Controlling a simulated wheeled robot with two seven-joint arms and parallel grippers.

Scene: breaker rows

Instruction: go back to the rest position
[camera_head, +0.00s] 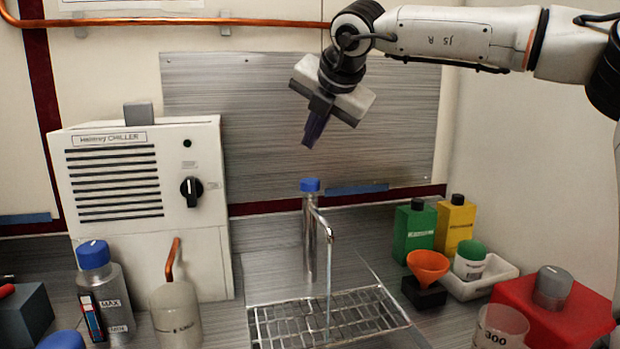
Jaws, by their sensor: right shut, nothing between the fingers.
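My right gripper (309,140) hangs at the end of my right arm, which comes in from the upper right. Its dark fingers are shut with nothing between them and point down and slightly left. It is in front of the grey metal back panel, above the blue-topped tap (310,186) and apart from it. A thin stream runs from the tap's spout down to the wire rack (330,316). My left gripper is not in view.
A white chiller (200,255) with a black knob stands at left, with a blue-capped flask (110,300) and a pale canister (177,315) before it. Green (414,232) and yellow (455,226) bottles, an orange funnel (428,262) and a red block (580,318) stand at right.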

